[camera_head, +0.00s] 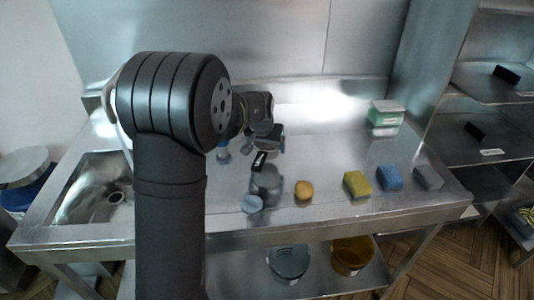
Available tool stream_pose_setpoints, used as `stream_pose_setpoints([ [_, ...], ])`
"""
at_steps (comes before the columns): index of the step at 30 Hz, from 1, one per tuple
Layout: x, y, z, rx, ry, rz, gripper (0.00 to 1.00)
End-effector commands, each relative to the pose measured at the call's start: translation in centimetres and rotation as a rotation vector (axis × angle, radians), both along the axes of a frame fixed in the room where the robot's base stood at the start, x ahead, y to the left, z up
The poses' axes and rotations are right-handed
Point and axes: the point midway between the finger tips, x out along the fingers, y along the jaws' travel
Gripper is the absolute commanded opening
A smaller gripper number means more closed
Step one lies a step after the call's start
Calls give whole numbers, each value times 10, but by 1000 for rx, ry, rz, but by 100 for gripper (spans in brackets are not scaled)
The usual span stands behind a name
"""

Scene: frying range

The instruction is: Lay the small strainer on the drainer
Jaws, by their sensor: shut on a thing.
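My gripper (268,155) is over the middle of the steel worktop, partly hidden by my own arm. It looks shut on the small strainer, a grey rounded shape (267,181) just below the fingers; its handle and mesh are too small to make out. I cannot tell whether the strainer touches the worktop. A pale blue-grey round piece (252,204) shows just below it, near the front edge. I cannot pick out the drainer for certain.
An orange-brown rounded thing (304,189), then yellow (357,184), blue (389,178) and grey (429,178) blocks line the front right. A green-and-white box (386,113) stands at the back right. The sink (92,190) is at left.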

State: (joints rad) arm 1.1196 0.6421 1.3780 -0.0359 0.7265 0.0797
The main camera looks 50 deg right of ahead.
Motion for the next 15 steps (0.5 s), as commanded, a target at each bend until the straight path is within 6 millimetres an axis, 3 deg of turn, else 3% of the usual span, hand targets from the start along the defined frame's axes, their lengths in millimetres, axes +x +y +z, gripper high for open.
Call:
stream_pose_setpoints([
  [6,-1,0,-32,3,1,0,61],
  [15,-1,0,-35,0,0,-1,61],
])
